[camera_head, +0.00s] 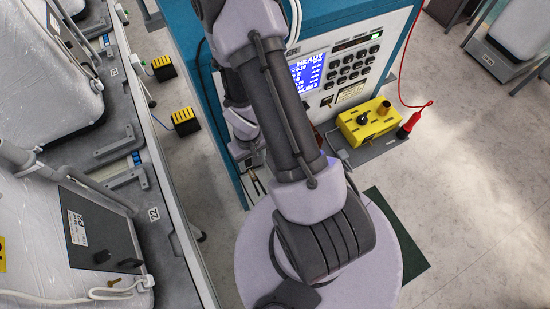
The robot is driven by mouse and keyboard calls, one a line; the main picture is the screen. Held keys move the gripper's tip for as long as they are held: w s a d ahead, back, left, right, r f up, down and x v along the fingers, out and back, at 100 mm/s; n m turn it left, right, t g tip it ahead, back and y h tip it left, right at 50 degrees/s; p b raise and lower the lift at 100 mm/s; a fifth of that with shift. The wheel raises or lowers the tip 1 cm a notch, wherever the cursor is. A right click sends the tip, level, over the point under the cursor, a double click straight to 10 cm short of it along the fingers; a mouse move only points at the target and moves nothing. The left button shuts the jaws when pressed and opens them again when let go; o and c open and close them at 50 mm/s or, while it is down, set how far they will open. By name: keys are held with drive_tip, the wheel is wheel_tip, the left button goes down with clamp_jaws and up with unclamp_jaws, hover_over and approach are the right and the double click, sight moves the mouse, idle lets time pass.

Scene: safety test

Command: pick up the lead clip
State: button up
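The lead clip (409,124) is red with a dark end. It sits at the right end of a small grey shelf, beside a yellow box (368,122), with a thin red lead running up from it. My gripper (256,184) shows only in part, low at the left side of the teal machine (225,130), behind my arm. It is well to the left of the clip and apart from it. I cannot make out whether its fingers are open or shut.
The machine's front has a lit screen (307,73) and a keypad (351,67). Rows of wrapped seats (45,60) stand at the left, with yellow-black blocks (185,121) on the floor. Another seat (520,30) is at upper right. The floor (470,180) right of the shelf is clear.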

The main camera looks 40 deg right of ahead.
drive_tip(key=b, duration=1.3)
hover_over(257, 184)
drive_tip(key=f, duration=1.2)
drive_tip(key=shift+w+f, duration=0.25)
drive_tip(key=shift+f, duration=0.15)
drive_tip(key=f+b, duration=0.1)
drive_tip(key=b, duration=0.1)
drive_tip(key=f+b, duration=0.3)
drive_tip(key=f, duration=0.1)
drive_tip(key=shift+s+f+b, duration=0.15)
drive_tip(key=shift+s+b, duration=0.15)
drive_tip(key=shift+b, duration=0.1)
drive_tip(key=shift+r, duration=0.3)
drive_tip(key=shift+p, duration=0.3)
clamp_jaws()
drive_tip(key=shift+r, duration=0.1)
